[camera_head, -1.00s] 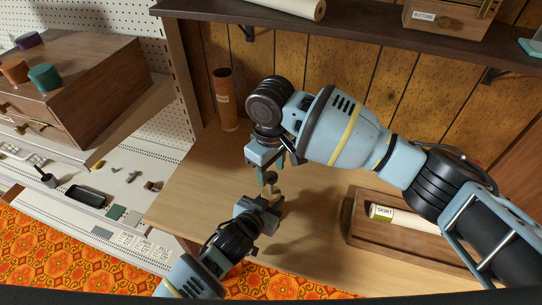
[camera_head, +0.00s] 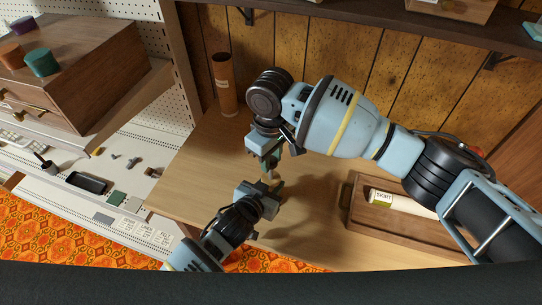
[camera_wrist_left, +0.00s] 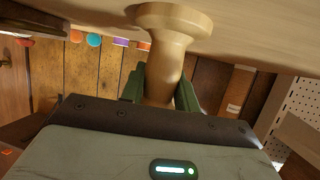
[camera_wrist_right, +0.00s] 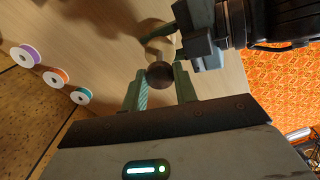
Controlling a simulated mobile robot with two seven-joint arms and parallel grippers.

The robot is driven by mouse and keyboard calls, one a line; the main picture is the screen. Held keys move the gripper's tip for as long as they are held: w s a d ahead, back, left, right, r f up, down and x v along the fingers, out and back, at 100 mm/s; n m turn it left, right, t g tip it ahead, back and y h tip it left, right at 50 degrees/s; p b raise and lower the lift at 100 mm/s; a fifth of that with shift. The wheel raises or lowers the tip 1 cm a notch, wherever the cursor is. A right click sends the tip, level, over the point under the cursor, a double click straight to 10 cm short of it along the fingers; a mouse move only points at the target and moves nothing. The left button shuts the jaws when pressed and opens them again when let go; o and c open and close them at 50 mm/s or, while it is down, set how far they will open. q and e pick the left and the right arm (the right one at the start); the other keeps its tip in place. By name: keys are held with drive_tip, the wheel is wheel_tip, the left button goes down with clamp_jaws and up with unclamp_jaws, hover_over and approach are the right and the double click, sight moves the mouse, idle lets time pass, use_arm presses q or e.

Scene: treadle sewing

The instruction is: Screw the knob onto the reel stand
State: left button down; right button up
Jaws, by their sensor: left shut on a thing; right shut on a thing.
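The reel stand (camera_wrist_left: 173,22) is pale turned wood with a round foot, resting on the table. My left gripper (camera_head: 266,188) is shut on its stem (camera_wrist_left: 165,62), between green fingers in the left wrist view. The knob (camera_wrist_right: 160,76) is small, dark and round, between the fingers of my right gripper (camera_head: 270,166), which is shut on it just above the left gripper. In the right wrist view the knob hides the top of the stand, so I cannot tell whether they touch or are threaded.
Three spools, purple (camera_wrist_right: 25,56), orange (camera_wrist_right: 56,77) and teal (camera_wrist_right: 81,95), show in the right wrist view. A wooden tray (camera_head: 356,222) with a labelled roll (camera_head: 383,199) lies right of my grippers. A brown tube (camera_head: 224,85) stands behind. The table's front left is clear.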

drive_tip(key=o, duration=1.2)
drive_tip(key=shift+c, duration=0.2)
drive_tip(key=shift+r, duration=0.1)
wheel_tip(320, 180, up, 12)
use_arm(q)
drive_tip(key=c, duration=1)
unclamp_jaws()
drive_tip(key=shift+o, duration=0.2)
